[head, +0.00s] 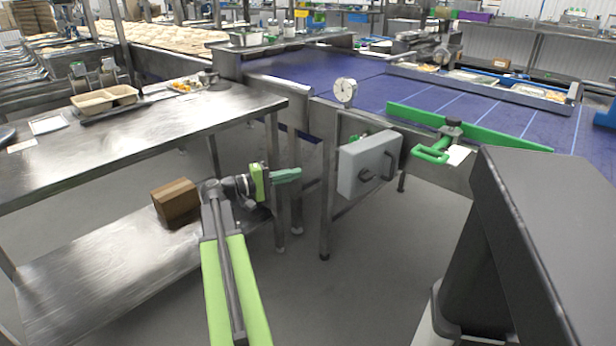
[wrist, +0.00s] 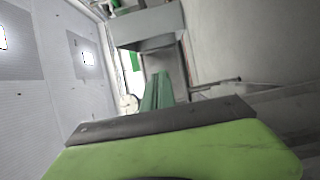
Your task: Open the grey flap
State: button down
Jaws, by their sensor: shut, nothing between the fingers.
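The grey flap (head: 366,166) is the front of a grey box on the side of the conveyor frame, with a dark handle (head: 378,172) on it. It looks closed. My gripper (head: 298,174) is shut and empty, left of the flap and apart from it, with its green fingers pointing toward it. In the wrist view my gripper (wrist: 158,85) points at a grey box shape (wrist: 147,26), which seems to be the same box. The handle cannot be made out there.
A steel table (head: 130,135) stands at the left, with a brown box (head: 175,203) on its lower shelf near my arm. A round dial (head: 345,91) stands above the flap, and a green bar with a handle (head: 432,152) lies to its right. The floor below the flap is clear.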

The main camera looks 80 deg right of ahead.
aim_at(343, 178)
jog(key=s+d, duration=0.2)
jog(key=s, duration=0.8)
jog(key=shift+d, duration=0.3)
jog(key=s+a, duration=0.2)
jog(key=s, duration=0.1)
jog(key=shift+s+a, duration=0.1)
jog(key=shift+a, duration=0.2)
